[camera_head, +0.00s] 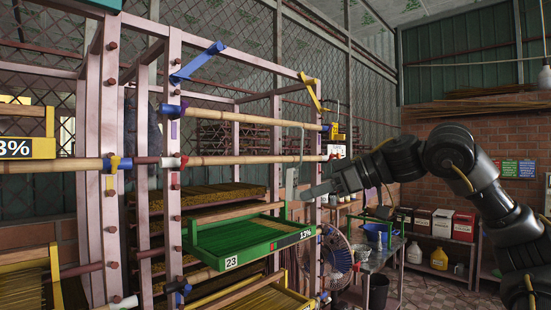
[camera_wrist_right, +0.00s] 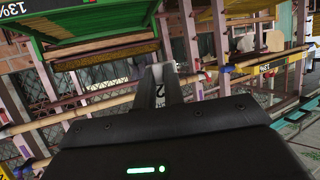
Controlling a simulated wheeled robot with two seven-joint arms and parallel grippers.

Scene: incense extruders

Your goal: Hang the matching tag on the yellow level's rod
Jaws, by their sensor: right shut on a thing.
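My right gripper (camera_head: 300,190) reaches in from the right, at the right end of the rack. It is shut on a pale tag (camera_head: 290,182), and a thin greenish loop (camera_head: 302,138) stands above it. The tag also shows between the fingers in the right wrist view (camera_wrist_right: 158,92), with a digit like "2" partly hidden. The loop overlaps the middle bamboo rod (camera_head: 240,160) near its right end; I cannot tell if it is around it. An upper bamboo rod (camera_head: 250,122) has blue ends. A yellow marker (camera_head: 310,91) sits on the top right frame. My left gripper is out of view.
A green tray (camera_head: 205,242) marked 23 and 13% sits just below the gripper. Pink rack posts (camera_head: 173,210) with pegs stand left. Yellow trays (camera_head: 28,148) show at left and below. A fan (camera_head: 333,255) and metal table (camera_head: 375,262) stand behind right.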

